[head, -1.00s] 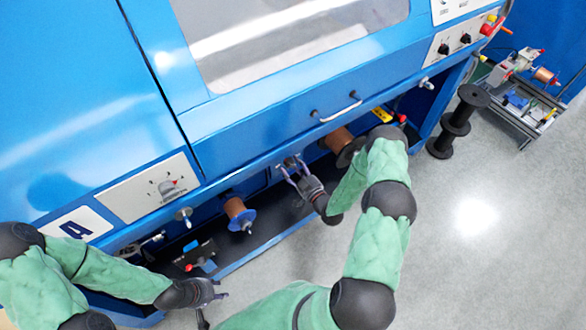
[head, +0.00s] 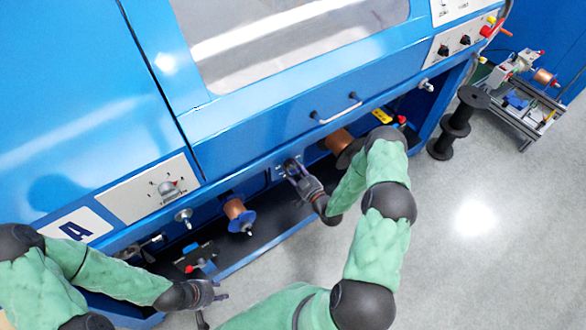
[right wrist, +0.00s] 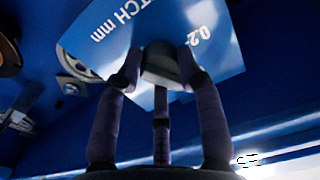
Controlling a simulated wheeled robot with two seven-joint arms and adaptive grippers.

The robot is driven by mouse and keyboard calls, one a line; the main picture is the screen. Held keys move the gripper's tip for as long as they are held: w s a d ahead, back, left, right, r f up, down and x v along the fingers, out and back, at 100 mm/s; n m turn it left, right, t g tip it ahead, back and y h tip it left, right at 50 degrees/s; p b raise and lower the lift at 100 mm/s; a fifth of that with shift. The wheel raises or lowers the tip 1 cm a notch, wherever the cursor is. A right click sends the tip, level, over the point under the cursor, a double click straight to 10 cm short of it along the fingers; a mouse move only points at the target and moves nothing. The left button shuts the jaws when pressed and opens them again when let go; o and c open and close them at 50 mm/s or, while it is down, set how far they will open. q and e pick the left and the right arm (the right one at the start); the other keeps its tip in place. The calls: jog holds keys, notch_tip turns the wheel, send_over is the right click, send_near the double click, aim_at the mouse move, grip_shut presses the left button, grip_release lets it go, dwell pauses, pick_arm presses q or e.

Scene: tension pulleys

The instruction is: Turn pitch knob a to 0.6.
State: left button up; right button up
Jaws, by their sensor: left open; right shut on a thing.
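My left gripper (head: 218,292) is open and empty at the lower left, away from the knob.
A copper spool on a blue flange (head: 242,217) is left of my right gripper, and another copper spool (head: 338,140) is right of it. A stack of black spools (head: 456,125) stands on open floor.

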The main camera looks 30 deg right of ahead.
jog(key=shift+s+a+f+m+b, duration=0.1)
jog(key=shift+m, duration=1.8)
jog(key=shift+a+f+m+b, duration=0.1)
jog(key=shift+m, duration=1.8)
jog(key=shift+s+a+f+m+b, duration=0.1)
jog(key=shift+m, duration=1.8)
jog(key=o, duration=1.1)
jog(key=shift+a, duration=0.1)
jog(key=shift+c, duration=0.2)
jog(key=shift+o, duration=0.4)
jog(key=shift+w+r, duration=0.1)
jog(key=shift+w, duration=0.05)
jog(key=shift+d, duration=0.2)
